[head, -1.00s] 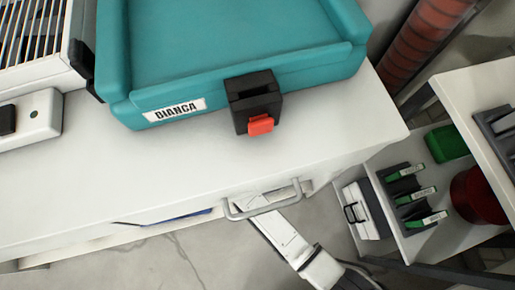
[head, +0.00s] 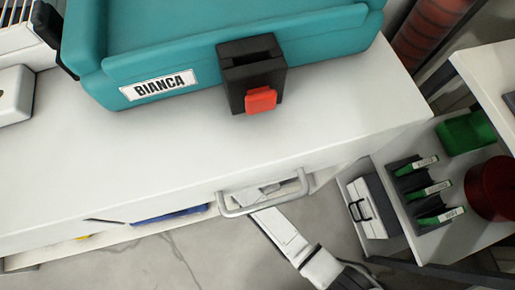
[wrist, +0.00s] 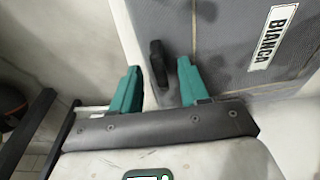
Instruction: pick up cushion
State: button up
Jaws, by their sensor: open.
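In the head view my white arm comes up from below towards the counter's front handle (head: 262,208); the fingers are not clear there.
A teal case (head: 230,50) labelled BIANCA, with a black and red latch (head: 252,75), stands on the white counter (head: 150,145). Blue (head: 170,214) shows in a gap below the counter edge. Shelves at the right hold a grey case (head: 370,208), green-labelled binders and a red cylinder (head: 490,187).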

jog(key=shift+f, duration=0.15)
grip_shut()
dwell(0.4)
